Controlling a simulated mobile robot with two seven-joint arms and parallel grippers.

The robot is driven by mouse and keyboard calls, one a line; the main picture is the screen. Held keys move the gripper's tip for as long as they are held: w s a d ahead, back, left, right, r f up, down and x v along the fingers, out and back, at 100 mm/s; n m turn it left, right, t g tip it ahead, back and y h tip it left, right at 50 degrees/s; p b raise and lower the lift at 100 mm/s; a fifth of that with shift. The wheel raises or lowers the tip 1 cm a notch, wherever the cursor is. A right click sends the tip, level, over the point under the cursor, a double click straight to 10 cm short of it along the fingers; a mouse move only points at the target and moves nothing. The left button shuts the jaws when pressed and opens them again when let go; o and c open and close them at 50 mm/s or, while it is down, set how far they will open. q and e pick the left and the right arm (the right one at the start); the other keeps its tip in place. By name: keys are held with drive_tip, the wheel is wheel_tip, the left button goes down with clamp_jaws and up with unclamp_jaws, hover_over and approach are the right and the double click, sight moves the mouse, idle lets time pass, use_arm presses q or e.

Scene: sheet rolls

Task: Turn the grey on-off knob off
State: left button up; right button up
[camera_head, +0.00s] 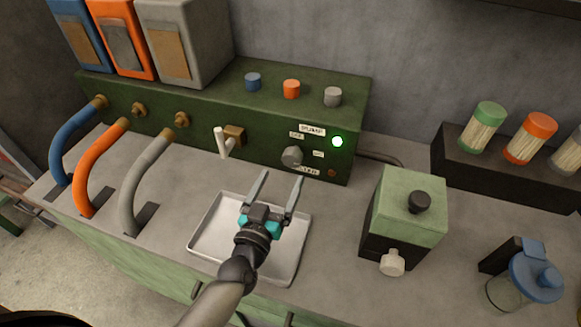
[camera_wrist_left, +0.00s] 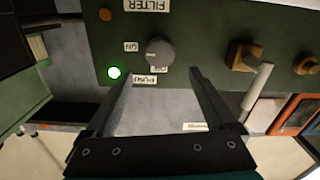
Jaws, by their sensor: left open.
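The grey on-off knob (camera_head: 292,156) is on the front of the green box (camera_head: 240,143), between the PUMP label above and the FILTER label below, with small OFF and ON labels beside it. A green lamp (camera_head: 337,141) near the PUMP label is lit. The knob (camera_wrist_left: 160,52) also shows in the left wrist view, just beyond the fingertips; its pointer direction is hard to tell. My left gripper (camera_head: 281,176) is open and empty in front of the knob, fingers pointing at the panel. They show in the left wrist view (camera_wrist_left: 161,78), apart from the knob.
A metal tray (camera_head: 210,252) lies under my left gripper. A white-handled lever (camera_head: 222,142) sticks out left of the knob. A green-and-black box (camera_head: 405,215) stands to the right. Blue, orange and grey caps (camera_head: 333,96) top the green box. Hoses (camera_head: 143,180) are at left.

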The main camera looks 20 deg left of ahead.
sight(291, 162)
use_arm(q)
drive_tip(key=w, duration=0.5)
drive_tip(key=w+f+b, duration=0.1)
drive_tip(key=w, duration=0.1)
drive_tip(key=shift+w+d, duration=0.15)
drive_tip(key=shift+w, duration=0.1)
drive_tip(key=c, duration=1.4)
drive_tip(key=shift+o, duration=0.2)
